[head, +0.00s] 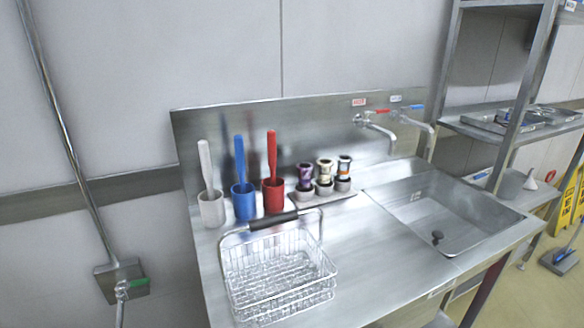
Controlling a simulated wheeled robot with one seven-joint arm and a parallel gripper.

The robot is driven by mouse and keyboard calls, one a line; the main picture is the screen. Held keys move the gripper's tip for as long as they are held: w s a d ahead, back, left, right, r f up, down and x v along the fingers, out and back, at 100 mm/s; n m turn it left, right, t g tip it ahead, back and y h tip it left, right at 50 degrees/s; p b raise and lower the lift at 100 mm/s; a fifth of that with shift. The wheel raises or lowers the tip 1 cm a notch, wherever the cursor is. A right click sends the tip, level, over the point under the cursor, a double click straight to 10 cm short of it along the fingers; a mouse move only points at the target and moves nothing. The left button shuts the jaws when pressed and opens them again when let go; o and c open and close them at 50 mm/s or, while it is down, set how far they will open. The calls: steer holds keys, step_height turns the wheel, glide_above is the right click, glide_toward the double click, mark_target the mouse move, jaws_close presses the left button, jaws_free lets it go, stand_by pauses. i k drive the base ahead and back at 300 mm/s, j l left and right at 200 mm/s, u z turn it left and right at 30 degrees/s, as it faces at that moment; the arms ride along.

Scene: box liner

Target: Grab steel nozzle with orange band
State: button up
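Three small steel nozzles stand upright in a row on a low holder (322,200) on the steel counter, behind the wire basket. The left nozzle (305,176) has a purple band. The middle nozzle (325,171) has a yellowish band. The right nozzle (344,167) shows dark and orange-brown tones, and looks most like the one with the orange band, but it is too small to be sure. My gripper is not in view.
A wire basket (278,280) with a raised black-gripped handle stands in front of the nozzles. White, blue and red cups (273,197) holding long-handled tools stand to their left. A sink (445,215) with taps lies right. Counter between basket and sink is clear.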

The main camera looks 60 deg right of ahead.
mark_target(344, 162)
steer(key=k+l+u, duration=0.15)
steer(key=u, duration=0.35)
steer(key=k+l+u, duration=0.15)
steer(key=u, duration=0.3)
steer(key=k+u, duration=0.15)
steer(key=u, duration=0.35)
steer(key=k+l, duration=0.1)
steer(key=k, duration=1.9)
steer(key=k+l+z, duration=0.15)
steer(key=z, duration=0.9)
steer(key=i, duration=0.2)
